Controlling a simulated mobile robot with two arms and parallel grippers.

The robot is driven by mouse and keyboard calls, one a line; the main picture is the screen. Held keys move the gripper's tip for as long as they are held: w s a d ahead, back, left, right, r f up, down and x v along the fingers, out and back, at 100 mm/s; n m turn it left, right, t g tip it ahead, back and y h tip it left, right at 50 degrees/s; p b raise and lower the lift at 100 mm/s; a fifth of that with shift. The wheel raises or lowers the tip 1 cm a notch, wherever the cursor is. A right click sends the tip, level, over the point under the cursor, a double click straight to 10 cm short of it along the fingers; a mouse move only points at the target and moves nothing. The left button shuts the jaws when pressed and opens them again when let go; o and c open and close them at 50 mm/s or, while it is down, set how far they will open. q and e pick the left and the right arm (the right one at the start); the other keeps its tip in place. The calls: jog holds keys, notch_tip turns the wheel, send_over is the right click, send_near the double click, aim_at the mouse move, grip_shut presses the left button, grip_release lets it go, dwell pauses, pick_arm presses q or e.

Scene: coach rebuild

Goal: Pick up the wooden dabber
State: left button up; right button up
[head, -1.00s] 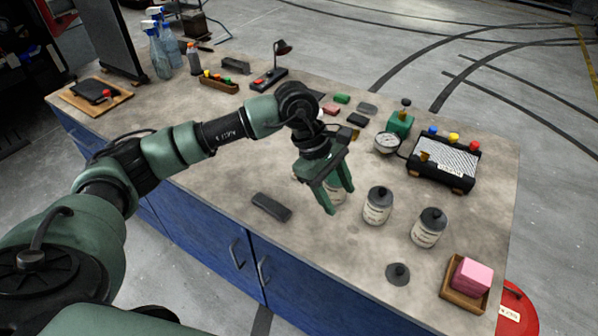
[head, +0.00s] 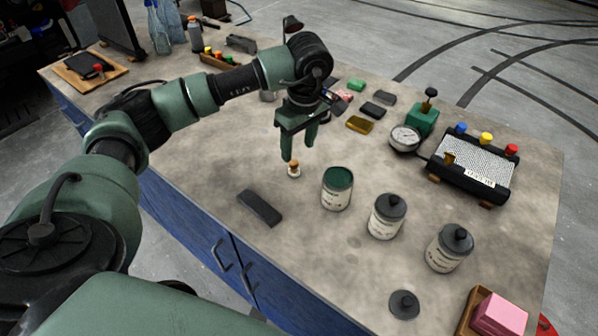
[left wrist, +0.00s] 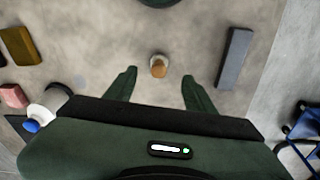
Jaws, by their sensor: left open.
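My left gripper (head: 291,156) is open and empty, pointing down just above and beside the dabber in the head view. In the left wrist view its two green fingers (left wrist: 158,75) are spread apart, with bare worktop between them. My right gripper is not in view.
An open tin of green paint (head: 337,188) stands right of the dabber, with two lidded tins (head: 386,217) beyond. A dark grey bar (head: 260,207) lies to the left. A loose lid (head: 404,304) and a pink block (head: 499,315) are near the front right.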

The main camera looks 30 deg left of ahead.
aim_at(294, 162)
pick_arm(q)
jog(key=shift+w+f, duration=0.25)
jog(key=shift+f, duration=0.25)
jog(key=shift+w+f, duration=0.25)
jog(key=shift+f, duration=0.2)
jog(key=shift+s+a+f+p, duration=0.15)
jog(key=shift+f+p, duration=0.1)
jog(key=shift+f, duration=0.15)
jog(key=shift+s+a+f+p, duration=0.1)
jog(key=shift+f+p, duration=0.15)
jog(key=shift+f, duration=0.1)
jog(key=f+p, duration=0.1)
jog(key=f, duration=0.1)
jog(key=a+f+p, duration=0.1)
jog(key=f, duration=0.1)
jog(key=shift+a+f, duration=0.1)
jog(key=shift+f, duration=0.05)
jog(key=shift+w+f, duration=0.1)
jog(key=shift+f, duration=0.3)
grip_shut()
